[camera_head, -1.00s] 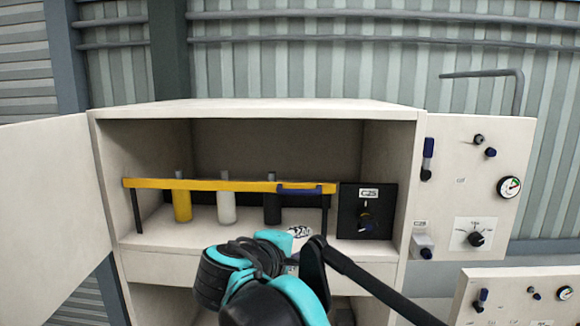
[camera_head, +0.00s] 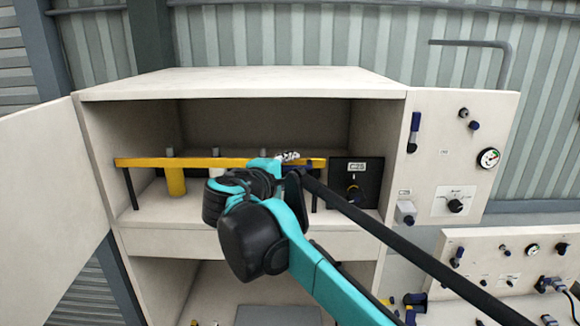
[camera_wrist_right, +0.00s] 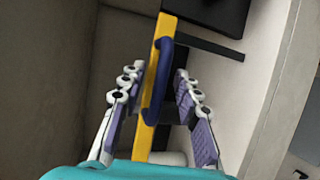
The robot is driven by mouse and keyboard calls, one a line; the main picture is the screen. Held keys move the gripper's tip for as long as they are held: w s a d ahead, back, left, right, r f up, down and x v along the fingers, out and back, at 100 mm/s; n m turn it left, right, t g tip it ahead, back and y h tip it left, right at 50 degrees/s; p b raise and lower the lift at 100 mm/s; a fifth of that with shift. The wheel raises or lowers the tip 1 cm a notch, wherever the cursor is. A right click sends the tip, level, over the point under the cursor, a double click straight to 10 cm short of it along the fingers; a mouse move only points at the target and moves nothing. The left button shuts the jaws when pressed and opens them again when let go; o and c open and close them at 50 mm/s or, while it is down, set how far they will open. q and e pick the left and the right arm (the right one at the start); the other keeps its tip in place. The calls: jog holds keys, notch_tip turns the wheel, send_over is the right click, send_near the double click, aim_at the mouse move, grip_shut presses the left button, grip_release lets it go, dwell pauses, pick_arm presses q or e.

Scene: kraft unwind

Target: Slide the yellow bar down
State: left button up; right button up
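The yellow bar (camera_head: 145,162) lies level across the front of the open cabinet's upper compartment, on dark posts. It also shows in the right wrist view (camera_wrist_right: 165,26). Its dark blue handle (camera_wrist_right: 161,80) is near the bar's right end, largely hidden behind my arm in the head view. My right gripper (camera_head: 288,157) is at the right part of the bar. In the right wrist view its two fingers (camera_wrist_right: 160,84) are open, one on each side of the bar and handle, with gaps visible. My left gripper is not in view.
A yellow cylinder (camera_head: 176,181) stands behind the bar, with other cylinders partly hidden. A black panel with a knob (camera_head: 355,181) is right of the bar. The cabinet's left door (camera_head: 45,190) stands open. A control panel (camera_head: 460,150) is at the right.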

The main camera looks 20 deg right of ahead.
grip_shut()
notch_tip(320, 180, down, 11)
jog(key=b, duration=0.6)
jog(key=shift+r, duration=0.3)
grip_release()
jog(key=v, duration=1.2)
